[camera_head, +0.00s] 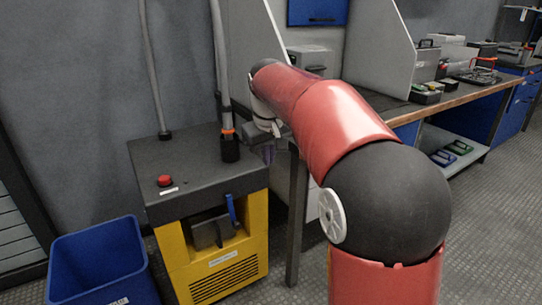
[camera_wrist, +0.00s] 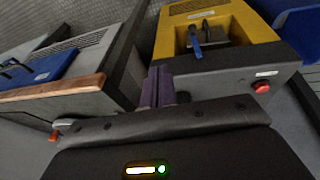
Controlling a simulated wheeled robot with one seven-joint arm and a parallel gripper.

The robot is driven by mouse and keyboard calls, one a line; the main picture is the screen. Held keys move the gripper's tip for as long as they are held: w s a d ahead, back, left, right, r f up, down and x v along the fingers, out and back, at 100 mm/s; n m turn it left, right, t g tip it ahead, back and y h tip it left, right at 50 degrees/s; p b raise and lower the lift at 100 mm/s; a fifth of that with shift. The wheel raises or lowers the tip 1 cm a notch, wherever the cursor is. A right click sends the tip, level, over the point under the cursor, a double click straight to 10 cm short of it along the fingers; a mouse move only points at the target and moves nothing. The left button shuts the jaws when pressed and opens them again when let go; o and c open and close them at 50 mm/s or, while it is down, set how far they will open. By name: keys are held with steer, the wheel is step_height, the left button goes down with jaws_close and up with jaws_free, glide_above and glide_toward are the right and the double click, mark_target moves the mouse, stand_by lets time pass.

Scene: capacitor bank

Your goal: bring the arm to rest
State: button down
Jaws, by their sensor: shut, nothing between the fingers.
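My red and black arm reaches forward over the right side of the yellow capacitor bank cabinet. My gripper (camera_head: 268,152) hangs at the arm's far end, between the cabinet and the workbench, partly hidden by its own wrist. In the wrist view my gripper (camera_wrist: 158,88) shows two purple fingers together, with nothing between them. The cabinet (camera_head: 226,275) has a dark grey top with a red button (camera_head: 165,181) and a blue lever (camera_head: 231,208) in its front recess. The lever (camera_wrist: 195,42) and the button (camera_wrist: 261,88) also show in the wrist view, apart from the fingers.
A workbench (camera_head: 465,97) with a wooden edge runs along the right, with a grey divider panel (camera_head: 381,50) and equipment. A blue bin (camera_head: 100,265) stands at the left.

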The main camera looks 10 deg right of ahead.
steer(key=shift+s, duration=0.35)
steer(key=s+m+t, duration=0.1)
steer(key=s+m, duration=0.1)
steer(key=s, duration=1.4)
steer(key=s+f+m+t, duration=0.1)
steer(key=s+f, duration=0.7)
steer(key=s, duration=0.5)
steer(key=shift+d+y, duration=0.25)
steer(key=shift+y, duration=0.05)
steer(key=shift+f, duration=0.1)
